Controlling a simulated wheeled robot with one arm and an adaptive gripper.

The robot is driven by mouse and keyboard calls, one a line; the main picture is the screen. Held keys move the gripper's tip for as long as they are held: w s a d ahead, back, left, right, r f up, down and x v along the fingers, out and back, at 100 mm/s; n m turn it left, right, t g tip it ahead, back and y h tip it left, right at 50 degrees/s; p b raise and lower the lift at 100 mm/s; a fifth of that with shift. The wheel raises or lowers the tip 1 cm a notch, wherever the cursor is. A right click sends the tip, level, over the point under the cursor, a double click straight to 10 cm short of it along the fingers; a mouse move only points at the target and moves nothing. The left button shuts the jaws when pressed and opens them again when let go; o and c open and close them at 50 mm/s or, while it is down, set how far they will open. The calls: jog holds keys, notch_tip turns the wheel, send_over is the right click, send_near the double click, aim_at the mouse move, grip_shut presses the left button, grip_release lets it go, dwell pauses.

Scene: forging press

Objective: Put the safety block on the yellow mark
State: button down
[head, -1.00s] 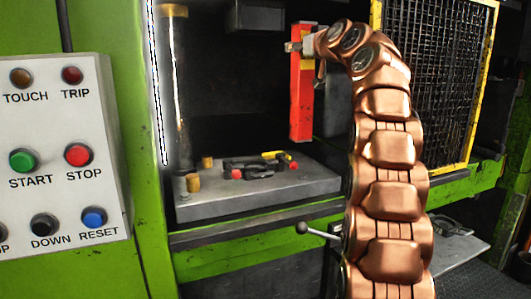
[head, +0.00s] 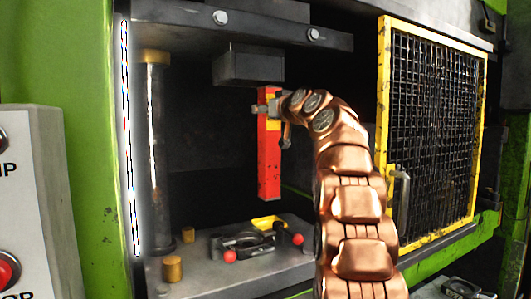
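The safety block is a long red bar (head: 269,165) with a yellow patch near its top. It hangs upright inside the press, its upper end close below the dark upper block (head: 248,65). My gripper (head: 268,108) is shut on the bar near its top; the fingers are small and partly hidden.
Brass pegs (head: 172,268) and a steel column (head: 155,160) stand at left. A yellow-framed mesh guard (head: 432,130) is at right. A button panel (head: 30,200) is at near left.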

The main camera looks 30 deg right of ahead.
aim_at(267, 137)
jog(key=shift+s+f+b, duration=0.1)
jog(key=shift+f+b, duration=0.8)
jog(key=shift+f, duration=3.2)
jog(key=shift+c, duration=1.7)
grip_release()
jog(key=shift+s, duration=0.25)
jog(key=s+a+b, duration=0.1)
jog(key=s+b, duration=0.2)
jog(key=s, duration=0.8)
jog(key=shift+s, duration=0.25)
